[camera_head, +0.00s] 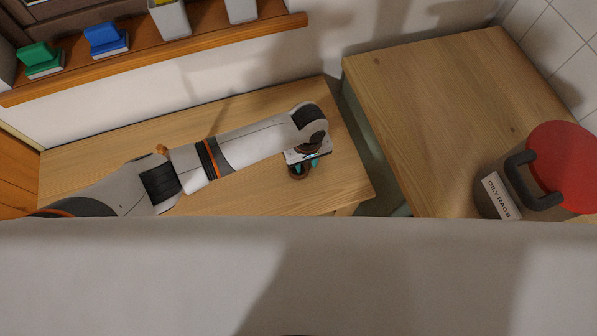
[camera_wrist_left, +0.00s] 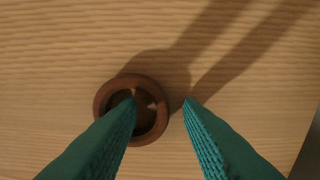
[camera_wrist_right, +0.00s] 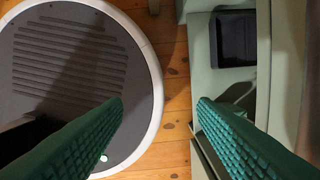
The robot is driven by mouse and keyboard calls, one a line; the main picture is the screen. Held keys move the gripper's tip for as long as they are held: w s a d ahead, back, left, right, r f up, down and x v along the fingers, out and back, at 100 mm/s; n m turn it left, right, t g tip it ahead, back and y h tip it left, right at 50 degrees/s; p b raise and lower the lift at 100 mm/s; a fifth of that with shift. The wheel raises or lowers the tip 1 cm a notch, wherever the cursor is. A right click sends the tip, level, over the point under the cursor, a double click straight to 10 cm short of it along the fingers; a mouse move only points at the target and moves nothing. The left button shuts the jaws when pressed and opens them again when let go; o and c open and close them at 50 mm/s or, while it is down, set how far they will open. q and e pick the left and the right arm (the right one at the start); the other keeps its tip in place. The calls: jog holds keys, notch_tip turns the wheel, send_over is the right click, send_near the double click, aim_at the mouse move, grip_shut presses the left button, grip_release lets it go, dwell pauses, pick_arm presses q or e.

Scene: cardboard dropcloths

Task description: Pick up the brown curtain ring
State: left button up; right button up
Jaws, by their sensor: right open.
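The brown curtain ring (camera_wrist_left: 101,105) lies flat on the wooden tabletop in the left wrist view. It also shows in the head view (camera_head: 299,176), partly covered by my gripper. My left gripper (camera_wrist_left: 160,100) is open above it with teal fingers. In the left wrist view its left fingertip overlaps the ring's hole and its right fingertip is right of the ring, over bare wood. Whether the fingers touch the ring, I cannot tell. My right gripper (camera_wrist_right: 158,101) is open and empty over the floor, outside the head view.
The wooden table (camera_head: 100,170) is otherwise clear. A second wooden table (camera_head: 440,90) at the right holds a bin labelled "OILY RAGS" (camera_head: 497,195) with a red lid (camera_head: 568,165). A gap separates the tables. A shelf (camera_head: 200,52) at the back holds green and blue items and pale containers.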

pick_arm(q)
jog(key=shift+c, duration=0.2)
grip_shut()
